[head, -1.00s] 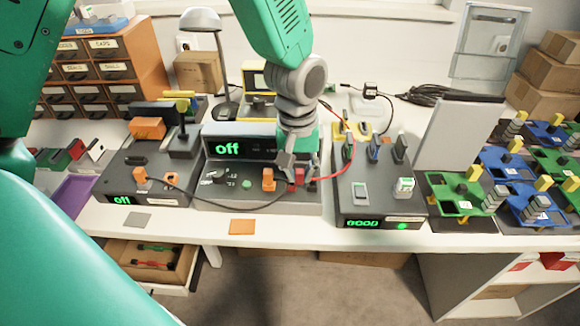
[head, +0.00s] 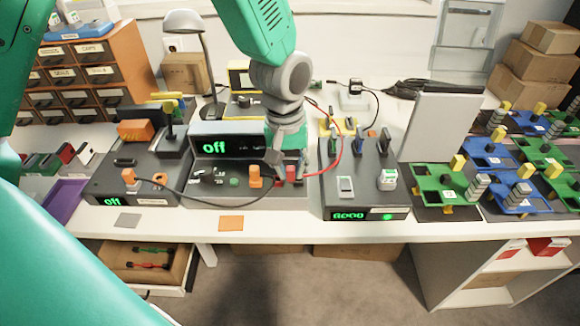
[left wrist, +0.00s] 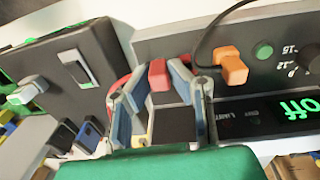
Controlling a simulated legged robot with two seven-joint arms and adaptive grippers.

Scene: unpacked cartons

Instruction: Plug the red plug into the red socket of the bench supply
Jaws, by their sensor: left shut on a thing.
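The bench supply (head: 262,141) stands mid-bench with its green display reading "off"; the display also shows in the left wrist view (left wrist: 298,107). My left gripper (head: 284,170) is over the right part of its lower panel, fingers pointing down. It is shut on the red plug (left wrist: 157,76), which sits between the fingertips in the left wrist view; a bit of the plug shows in the head view (head: 291,175). The red cable (head: 340,150) loops off to the right. The red socket is hidden by the plug and fingers. I cannot tell whether the plug is seated.
An orange plug (head: 255,176) with a black cable stands upright on the panel, left of my gripper. A dark box reading "GOOD" (head: 364,204) is close on the right. Another dark unit reading "off" (head: 140,187) is on the left. The white front bench strip is mostly clear.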

